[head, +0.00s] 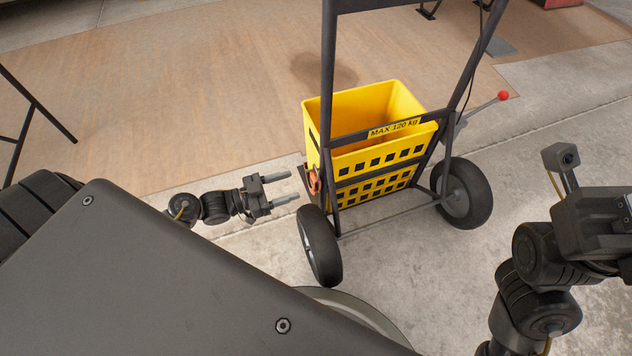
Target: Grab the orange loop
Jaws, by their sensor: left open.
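The orange loop (314,181) is small and hangs at the left side of the hand cart, beside the yellow crate and above the left wheel. My left gripper (284,188) is open and empty, with its two fingers pointing right at the loop. A short gap shows between the fingertips and the loop. My right arm stands at the right edge, with its gripper (600,225) cut off by the frame, so its jaws do not show clearly.
The yellow crate (349,162) sits on the dark hand cart (329,60), which has black wheels at left (319,246) and right (462,192). A lever with a red knob (503,95) sticks out at the right. The concrete floor around is mostly clear.

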